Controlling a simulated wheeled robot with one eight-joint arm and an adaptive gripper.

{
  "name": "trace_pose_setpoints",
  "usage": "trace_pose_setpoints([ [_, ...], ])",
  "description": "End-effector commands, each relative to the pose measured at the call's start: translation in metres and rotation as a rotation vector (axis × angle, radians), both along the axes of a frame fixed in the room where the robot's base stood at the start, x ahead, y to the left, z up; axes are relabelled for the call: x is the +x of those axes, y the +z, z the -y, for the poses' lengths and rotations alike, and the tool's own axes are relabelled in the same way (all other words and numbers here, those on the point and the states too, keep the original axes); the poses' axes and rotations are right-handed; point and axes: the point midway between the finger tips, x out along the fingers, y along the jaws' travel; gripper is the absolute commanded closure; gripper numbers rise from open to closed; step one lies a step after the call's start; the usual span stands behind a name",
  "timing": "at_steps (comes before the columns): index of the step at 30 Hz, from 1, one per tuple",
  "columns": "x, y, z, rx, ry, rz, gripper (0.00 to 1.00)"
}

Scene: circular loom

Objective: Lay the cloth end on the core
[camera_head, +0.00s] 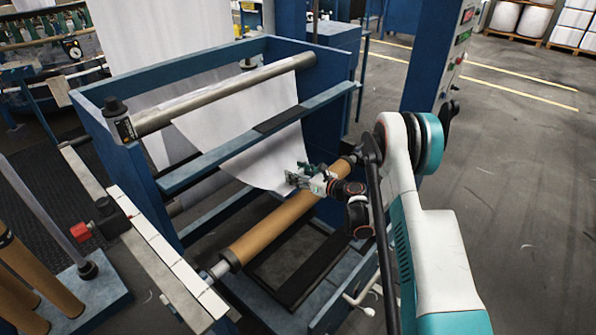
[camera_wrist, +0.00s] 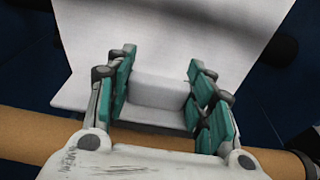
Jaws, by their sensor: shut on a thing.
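The white cloth (camera_head: 238,125) hangs from the metal roller, passes behind a blue crossbar and comes forward to my gripper (camera_head: 292,181). In the wrist view my gripper (camera_wrist: 160,72) is shut on the cloth end (camera_wrist: 159,90), a thick white block-like part between the teal finger pads. The wide cloth sheet (camera_wrist: 220,25) spreads out beyond the fingers. The brown core (camera_head: 270,229) lies across the lower frame. The cloth end appears a little above and behind it. In the wrist view the core (camera_wrist: 30,137) passes beneath my gripper; I cannot tell whether the cloth touches it.
The blue loom frame (camera_head: 336,90) surrounds the cloth and core. A metal roller (camera_head: 215,97) and a blue crossbar (camera_head: 230,150) lie above the core. Brown tubes (camera_head: 38,275) stand at the lower left. Open floor (camera_head: 520,190) lies to the right.

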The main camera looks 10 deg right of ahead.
Motion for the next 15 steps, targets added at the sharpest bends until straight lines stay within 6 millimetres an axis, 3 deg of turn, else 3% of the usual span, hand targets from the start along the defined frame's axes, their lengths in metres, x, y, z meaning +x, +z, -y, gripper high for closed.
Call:
trace_pose_setpoints([
  [15, 0.000, -0.044, 0.000, 0.000, 0.000, 0.000, 0.80],
])
